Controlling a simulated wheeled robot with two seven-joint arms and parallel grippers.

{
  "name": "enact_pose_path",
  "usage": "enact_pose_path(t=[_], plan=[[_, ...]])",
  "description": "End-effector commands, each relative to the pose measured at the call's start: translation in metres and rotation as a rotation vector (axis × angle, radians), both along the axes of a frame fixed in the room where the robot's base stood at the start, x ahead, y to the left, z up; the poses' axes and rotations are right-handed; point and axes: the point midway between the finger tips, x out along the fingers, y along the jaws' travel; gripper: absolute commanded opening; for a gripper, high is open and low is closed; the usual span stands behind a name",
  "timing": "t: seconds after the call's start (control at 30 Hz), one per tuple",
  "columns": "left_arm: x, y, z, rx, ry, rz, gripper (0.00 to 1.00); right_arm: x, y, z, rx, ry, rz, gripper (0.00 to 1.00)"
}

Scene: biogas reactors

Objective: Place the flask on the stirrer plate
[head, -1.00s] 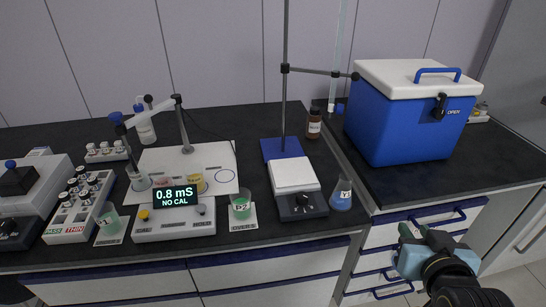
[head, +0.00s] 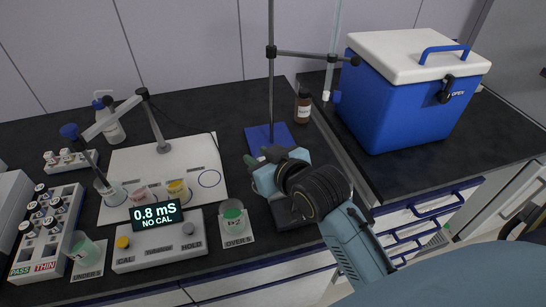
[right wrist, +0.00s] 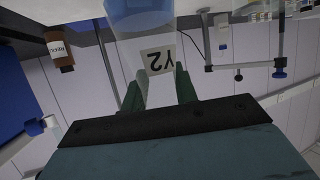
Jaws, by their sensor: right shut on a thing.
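In the head view my right gripper (head: 262,158), with green fingertips, is over the stirrer plate (head: 286,214). The gripper and wrist hide the plate's white top; part of its dark body shows below. In the right wrist view the flask (right wrist: 138,20), with blue liquid and an upside-down Y2 label, is between the green fingers (right wrist: 160,88), which are shut on it. The gripper hides the flask in the head view, and I cannot tell whether it touches the plate. My left gripper is not in view.
A stand with a blue base (head: 268,138) and a rod with a clamp arm is just behind the gripper. A brown bottle (head: 303,106) and a blue cooler box (head: 400,110) are to the right. A conductivity meter (head: 160,240) and a green-filled beaker (head: 233,217) are to the left.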

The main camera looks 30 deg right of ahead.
Motion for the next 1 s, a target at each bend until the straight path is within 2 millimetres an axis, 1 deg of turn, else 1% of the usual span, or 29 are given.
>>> enact_pose_path(t=[0.03, 0.17, 0.3, 0.43, 0.5, 0.6, 0.67, 0.7, 0.9, 1.0], plan=[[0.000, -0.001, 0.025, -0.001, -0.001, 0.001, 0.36, 0.006, -0.004, 0.017, -0.015, 0.000, 0.033, 0.00], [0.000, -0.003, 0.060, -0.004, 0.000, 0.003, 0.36, 0.018, -0.016, 0.032, -0.018, 0.003, 0.108, 0.00], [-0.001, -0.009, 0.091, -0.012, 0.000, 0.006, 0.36, 0.030, -0.037, 0.048, -0.010, 0.008, 0.158, 0.00], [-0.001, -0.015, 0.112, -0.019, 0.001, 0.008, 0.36, 0.038, -0.058, 0.061, 0.001, 0.012, 0.175, 0.00], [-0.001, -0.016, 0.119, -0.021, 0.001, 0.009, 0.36, 0.041, -0.067, 0.066, 0.007, 0.011, 0.178, 0.00], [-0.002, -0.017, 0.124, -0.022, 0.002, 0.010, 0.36, 0.043, -0.076, 0.069, 0.014, 0.011, 0.180, 0.00], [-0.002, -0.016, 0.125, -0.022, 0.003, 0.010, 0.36, 0.044, -0.078, 0.066, 0.016, 0.013, 0.179, 0.00], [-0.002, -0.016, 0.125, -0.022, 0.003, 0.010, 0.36, 0.044, -0.079, 0.062, 0.018, 0.014, 0.179, 0.00], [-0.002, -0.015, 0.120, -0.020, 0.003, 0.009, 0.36, 0.044, -0.080, 0.023, 0.019, 0.015, 0.178, 0.00], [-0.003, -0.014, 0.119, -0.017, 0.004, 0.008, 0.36, 0.044, -0.080, 0.010, 0.018, 0.014, 0.179, 0.00]])
